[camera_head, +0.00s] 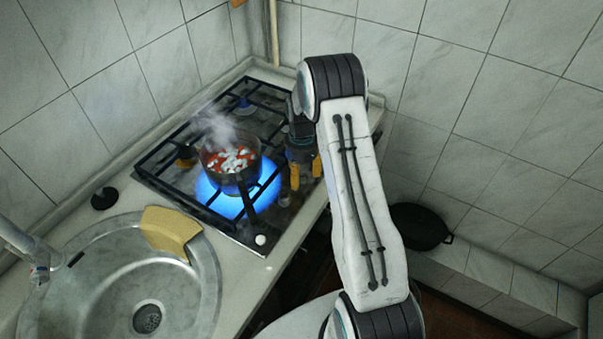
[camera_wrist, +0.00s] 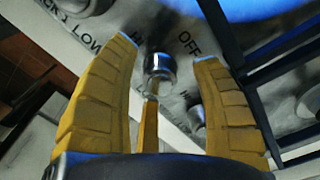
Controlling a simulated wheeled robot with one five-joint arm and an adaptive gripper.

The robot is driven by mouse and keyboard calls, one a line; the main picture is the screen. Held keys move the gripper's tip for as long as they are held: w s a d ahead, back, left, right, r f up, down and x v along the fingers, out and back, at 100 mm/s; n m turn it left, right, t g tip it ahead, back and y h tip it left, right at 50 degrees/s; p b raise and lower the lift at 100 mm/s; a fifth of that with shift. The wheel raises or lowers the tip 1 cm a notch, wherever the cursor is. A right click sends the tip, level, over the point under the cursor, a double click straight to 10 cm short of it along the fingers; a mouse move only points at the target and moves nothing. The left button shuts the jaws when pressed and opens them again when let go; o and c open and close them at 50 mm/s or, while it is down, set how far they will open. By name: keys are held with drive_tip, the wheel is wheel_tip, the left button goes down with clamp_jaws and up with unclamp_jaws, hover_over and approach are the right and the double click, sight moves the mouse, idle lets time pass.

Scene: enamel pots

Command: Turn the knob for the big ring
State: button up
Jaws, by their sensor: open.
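The hob (camera_head: 160,178) stands on the counter. A ring with a large blue flame (camera_head: 232,203) burns under a steaming saucepan (camera_head: 231,160). My gripper (camera_head: 305,172) is at the hob's right edge, pointing down. In the wrist view its yellow fingers are open (camera_wrist: 166,55), with a metallic knob (camera_wrist: 159,67) between them. I cannot tell whether they touch it. The panel around the knob carries OFF, LOW and HI marks. A thin yellow strip stands below the knob; I cannot tell what it belongs to. Which ring this knob serves does not show.
Other knobs show at the top left (camera_wrist: 80,5) and right of centre (camera_wrist: 197,114) in the wrist view. Black pan supports (camera_wrist: 275,70) are close to the right finger. The saucepan's dark handle (camera_head: 250,205) points toward the hob's front edge. A sink (camera_head: 110,280) lies left.

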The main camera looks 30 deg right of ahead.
drive_tip(key=shift+f, duration=0.35)
drive_tip(key=shift+c, duration=0.4)
